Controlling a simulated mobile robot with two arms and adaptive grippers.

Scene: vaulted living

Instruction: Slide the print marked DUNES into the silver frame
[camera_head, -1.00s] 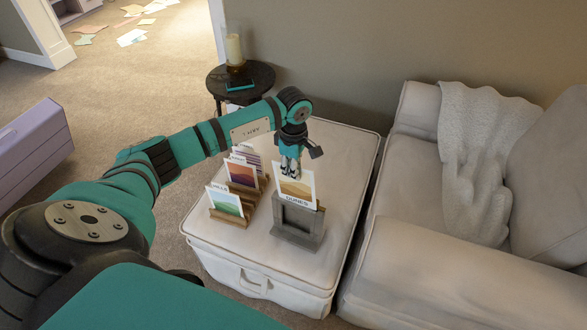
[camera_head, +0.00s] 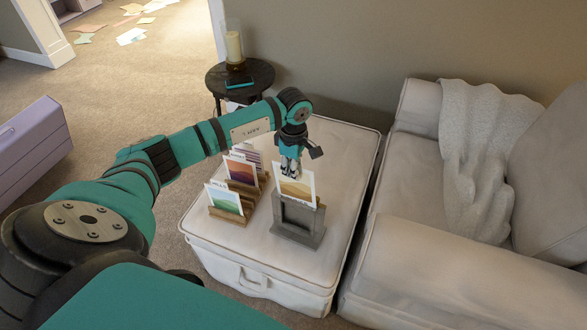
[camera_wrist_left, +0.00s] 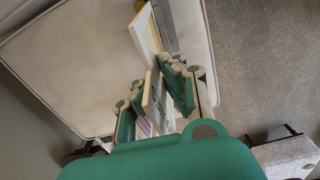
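The DUNES print (camera_head: 297,190), a white-bordered card with tan dune shapes, stands nearly upright in the head view. Its lower edge is hidden behind the upper front of the silver frame (camera_head: 298,237), which stands on the white ottoman; the name label is out of sight. It looks lowered partly into the frame's top, but depth is hard to judge. My left gripper (camera_head: 291,172) is shut on the print's upper edge, above the frame. In the left wrist view its fingers (camera_wrist_left: 157,100) have a thin pale card between them. My right gripper is out of view.
Wooden racks (camera_head: 230,218) left of the frame hold a green print (camera_head: 225,202), an orange-purple print (camera_head: 242,173) and a striped one (camera_head: 246,153). The ottoman (camera_head: 345,150) is clear behind the frame. A sofa (camera_head: 450,260) stands right; a round side table (camera_head: 255,75) stands behind.

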